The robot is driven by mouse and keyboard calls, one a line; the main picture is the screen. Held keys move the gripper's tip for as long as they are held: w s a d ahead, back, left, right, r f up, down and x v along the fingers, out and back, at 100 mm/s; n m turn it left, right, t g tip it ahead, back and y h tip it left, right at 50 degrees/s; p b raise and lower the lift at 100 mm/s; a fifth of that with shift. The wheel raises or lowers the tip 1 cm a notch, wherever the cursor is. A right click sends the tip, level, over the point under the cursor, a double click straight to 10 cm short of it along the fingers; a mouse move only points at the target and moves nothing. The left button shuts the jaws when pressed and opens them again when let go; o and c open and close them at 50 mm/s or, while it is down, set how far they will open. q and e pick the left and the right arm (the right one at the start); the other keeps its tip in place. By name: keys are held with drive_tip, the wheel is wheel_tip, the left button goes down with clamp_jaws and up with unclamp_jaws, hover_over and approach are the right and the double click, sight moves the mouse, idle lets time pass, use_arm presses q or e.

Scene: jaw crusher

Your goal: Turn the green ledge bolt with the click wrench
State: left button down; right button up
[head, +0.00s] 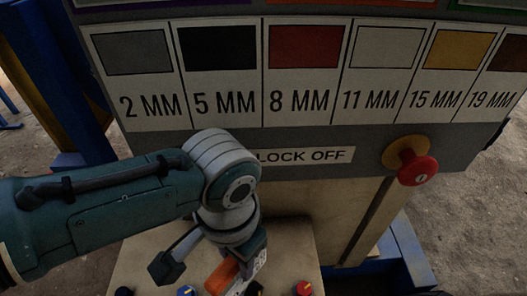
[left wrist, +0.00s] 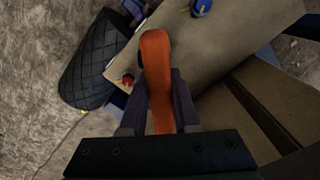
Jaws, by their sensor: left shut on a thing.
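My left gripper (head: 220,266) reaches down over a pale ledge at the bottom of the head view. It is shut on an orange handle (head: 222,277), which looks like the click wrench. In the left wrist view the orange handle (left wrist: 158,75) lies between the two dark fingers of the gripper (left wrist: 159,85) and points away from the palm. The wrench's working end is hidden or out of view. I cannot make out the green ledge bolt in either view. My right gripper is not in view.
A grey panel with a size chart (head: 310,100) stands close behind my left arm. A red knob (head: 418,171) sticks out at its right. Blue (head: 186,291) and red (head: 303,288) knobs sit on the ledge (head: 140,262). A black quilted pad (left wrist: 95,70) lies at left in the wrist view.

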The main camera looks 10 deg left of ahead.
use_arm(q)
drive_tip(key=shift+d+m+p, duration=0.1)
drive_tip(key=shift+m+p, duration=0.4)
drive_tip(key=shift+m, duration=0.7)
idle(1.1)
drive_tip(key=shift+n, duration=0.3)
drive_tip(key=shift+r+p, duration=0.25)
drive_tip(key=shift+p, duration=0.05)
drive_tip(key=shift+r+p, duration=0.8)
drive_tip(key=shift+p, duration=0.1)
drive_tip(key=shift+r, duration=0.15)
drive_tip(key=shift+r+p, duration=0.85)
drive_tip(key=shift+p, duration=0.15)
idle(0.3)
drive_tip(key=shift+r, duration=0.1)
